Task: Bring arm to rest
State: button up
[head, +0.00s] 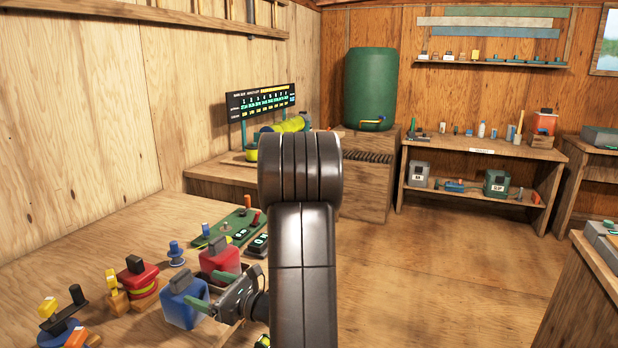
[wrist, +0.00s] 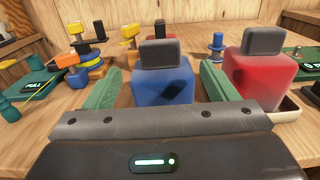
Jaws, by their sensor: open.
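My gripper (head: 198,291) is at the near bench, beside a blue block with a dark grey top (head: 184,300). In the wrist view the two green fingers of my gripper (wrist: 165,88) are spread, with the blue block (wrist: 160,85) between them. Gaps show on both sides of the block, and it stands upright on the bench. My dark arm rises through the middle of the head view and hides part of the bench's right side.
A red block (wrist: 262,78) with a grey top stands close right of my gripper. Several reels and colored pieces (head: 135,280) crowd the bench (head: 60,240) at left. A green board (head: 234,228) lies behind. The wooden floor (head: 440,270) at right is clear.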

aim_at(185, 280)
jog(key=v, duration=0.5)
jog(key=x, duration=1.3)
jog(key=shift+a+p, duration=0.1)
jog(key=shift+p, duration=0.3)
jog(key=r+p, duration=0.4)
jog(key=shift+w+a+r, duration=0.15)
jog(key=shift+a+r, duration=0.1)
jog(key=shift+r, duration=0.1)
jog(key=shift+r+p, duration=0.8)
jog(key=shift+p, duration=0.15)
